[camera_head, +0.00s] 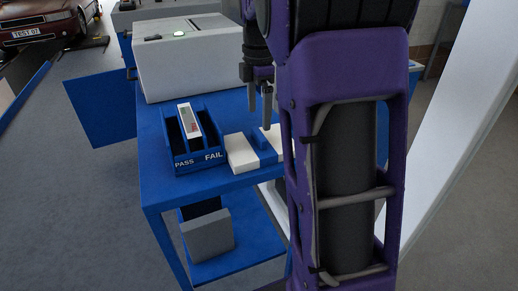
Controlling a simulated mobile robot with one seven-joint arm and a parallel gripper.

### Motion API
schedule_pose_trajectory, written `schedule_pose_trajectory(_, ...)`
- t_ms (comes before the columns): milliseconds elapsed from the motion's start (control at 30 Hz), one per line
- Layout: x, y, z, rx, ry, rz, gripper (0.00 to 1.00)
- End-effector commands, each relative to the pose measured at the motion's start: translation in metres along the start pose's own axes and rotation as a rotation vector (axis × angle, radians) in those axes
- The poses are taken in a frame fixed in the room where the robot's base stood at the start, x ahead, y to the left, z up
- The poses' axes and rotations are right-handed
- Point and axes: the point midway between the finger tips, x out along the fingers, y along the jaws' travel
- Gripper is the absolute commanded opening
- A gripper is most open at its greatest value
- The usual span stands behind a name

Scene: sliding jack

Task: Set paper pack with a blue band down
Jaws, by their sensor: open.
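The paper pack with a blue band (242,153) is white and lies on the blue table, just right of the PASS/FAIL box. Its blue band shows between its two white parts, and its right end is partly hidden behind my arm. My gripper (258,110) is open, with its two dark fingers apart and pointing down. The fingers appear just above or behind the pack in the picture. I cannot tell whether either finger touches it.
A blue PASS/FAIL box (180,154) with a white and red item (190,122) in it stands left of the pack. A pale grey machine (187,62) stands at the back of the blue table (150,172). A grey block (208,234) sits on the lower shelf.

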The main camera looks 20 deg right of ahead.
Motion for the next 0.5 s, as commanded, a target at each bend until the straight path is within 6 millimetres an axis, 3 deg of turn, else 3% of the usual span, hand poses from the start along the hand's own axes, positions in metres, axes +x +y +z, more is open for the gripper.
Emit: schedule_pose_trajectory(500, 0.055, -0.001, 0.000, 0.000, 0.000, -0.001, 1.00)
